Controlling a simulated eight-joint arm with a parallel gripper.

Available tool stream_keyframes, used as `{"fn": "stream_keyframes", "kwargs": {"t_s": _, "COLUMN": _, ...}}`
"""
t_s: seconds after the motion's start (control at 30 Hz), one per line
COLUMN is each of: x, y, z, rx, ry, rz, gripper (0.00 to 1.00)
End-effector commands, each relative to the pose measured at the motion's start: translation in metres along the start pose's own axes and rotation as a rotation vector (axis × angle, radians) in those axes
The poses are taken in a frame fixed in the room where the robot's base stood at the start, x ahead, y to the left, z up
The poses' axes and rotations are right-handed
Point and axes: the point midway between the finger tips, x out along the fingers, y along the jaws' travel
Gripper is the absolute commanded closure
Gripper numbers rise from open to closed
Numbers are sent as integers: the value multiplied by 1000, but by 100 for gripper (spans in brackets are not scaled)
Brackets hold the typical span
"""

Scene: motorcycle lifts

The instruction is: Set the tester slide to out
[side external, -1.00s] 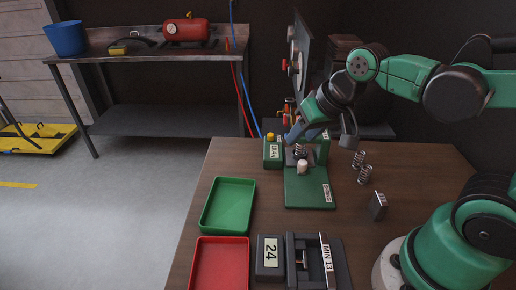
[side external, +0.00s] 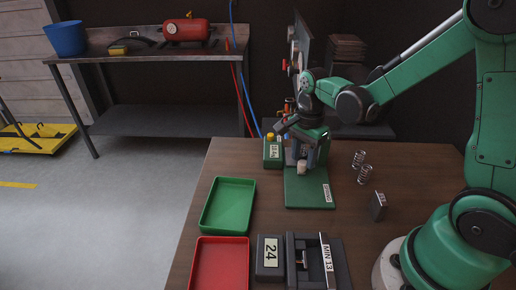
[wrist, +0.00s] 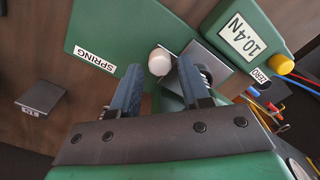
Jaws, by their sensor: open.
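The tester has a green base plate (side external: 308,192) on the wooden table; in the wrist view the plate (wrist: 110,38) carries a SPRING label. Its slide has a white knob (side external: 302,168), also visible in the wrist view (wrist: 160,62). My gripper (side external: 306,158) points down over the tester, close to the knob. In the wrist view its two open fingers (wrist: 158,68) lie on either side of the knob's near edge; contact is not clear. A coil spring (wrist: 206,75) shows partly behind the right finger. The green readout box (wrist: 245,38) shows 10.4N and has a yellow ZERO button (wrist: 280,64).
Two loose springs (side external: 362,167) and a labelled metal block (side external: 379,206) stand right of the tester. A green tray (side external: 228,229), a red tray (side external: 220,265), a block marked 24 (side external: 270,258) and a MIN 13 fixture (side external: 330,262) lie in front. A tool panel (side external: 300,55) stands behind.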

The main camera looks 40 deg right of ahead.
Motion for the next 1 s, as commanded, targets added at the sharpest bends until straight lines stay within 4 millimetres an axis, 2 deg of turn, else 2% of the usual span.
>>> {"fn": "stream_keyframes", "kwargs": {"t_s": 0.2, "x": 16, "y": 0, "z": 0, "rx": -1, "ry": 0, "rz": -1, "gripper": 59}}
{"fn": "stream_keyframes", "kwargs": {"t_s": 0.47, "x": 18, "y": 0, "z": 0, "rx": -2, "ry": 0, "rz": -1, "gripper": 59}}
{"fn": "stream_keyframes", "kwargs": {"t_s": 0.5, "x": 18, "y": 0, "z": 0, "rx": -2, "ry": 0, "rz": -1, "gripper": 62}}
{"fn": "stream_keyframes", "kwargs": {"t_s": 0.63, "x": 18, "y": 0, "z": 0, "rx": -2, "ry": 0, "rz": -1, "gripper": 99}}
{"fn": "stream_keyframes", "kwargs": {"t_s": 1.0, "x": 18, "y": 0, "z": 0, "rx": -2, "ry": 1, "rz": -1, "gripper": 100}}
